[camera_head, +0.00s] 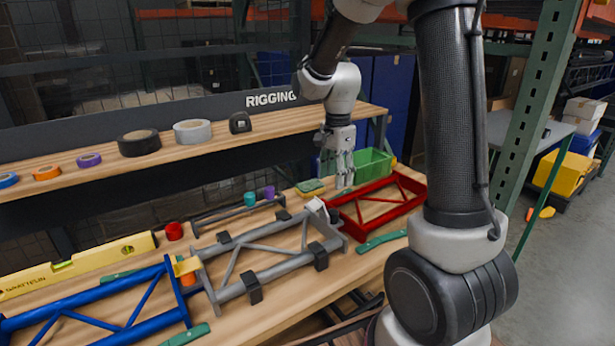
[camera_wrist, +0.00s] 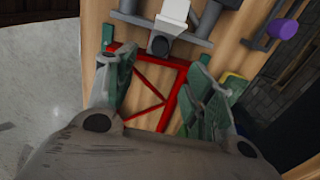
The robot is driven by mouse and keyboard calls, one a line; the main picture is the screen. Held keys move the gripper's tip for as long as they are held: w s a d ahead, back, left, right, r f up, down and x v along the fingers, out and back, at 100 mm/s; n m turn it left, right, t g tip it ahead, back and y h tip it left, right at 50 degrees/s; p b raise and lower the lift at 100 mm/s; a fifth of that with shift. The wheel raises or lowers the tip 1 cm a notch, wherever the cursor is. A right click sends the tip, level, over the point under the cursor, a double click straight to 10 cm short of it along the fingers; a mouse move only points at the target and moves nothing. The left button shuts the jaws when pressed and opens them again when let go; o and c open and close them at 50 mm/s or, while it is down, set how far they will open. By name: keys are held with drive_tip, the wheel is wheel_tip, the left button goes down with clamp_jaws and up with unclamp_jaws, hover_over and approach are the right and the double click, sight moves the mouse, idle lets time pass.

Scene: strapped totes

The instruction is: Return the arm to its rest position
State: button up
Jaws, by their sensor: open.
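My gripper (camera_head: 344,170) points down over the back of the workbench, between the yellow-green sponge (camera_head: 310,187) and the green bin (camera_head: 371,163). Its two fingers stand apart in the wrist view (camera_wrist: 160,80), with nothing held between them. The red frame (camera_head: 378,203) lies just in front of and to the right of my gripper. In the wrist view the red frame (camera_wrist: 150,85) shows between the fingers. Whether the fingertips touch the bench is hard to tell.
A grey frame (camera_head: 270,268) with black clamps and a blue frame (camera_head: 100,312) lie left on the bench. A yellow level (camera_head: 78,264) lies behind the blue frame. A shelf (camera_head: 105,172) with tape rolls runs along the back. A green post (camera_head: 541,100) stands right.

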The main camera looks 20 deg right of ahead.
drive_tip(key=s+r+n+t, duration=0.1)
drive_tip(key=s+r+n, duration=0.3)
drive_tip(key=s, duration=0.3)
drive_tip(key=s+r+n+t, duration=0.2)
drive_tip(key=s+r+n, duration=0.2)
drive_tip(key=s+n, duration=0.2)
drive_tip(key=s+d+r+n+t, duration=0.1)
drive_tip(key=s+r+n, duration=0.4)
drive_tip(key=s, duration=0.4)
drive_tip(key=shift+s+n, duration=0.3)
drive_tip(key=shift+n, duration=0.1)
drive_tip(key=shift+c, duration=0.3)
idle(1.2)
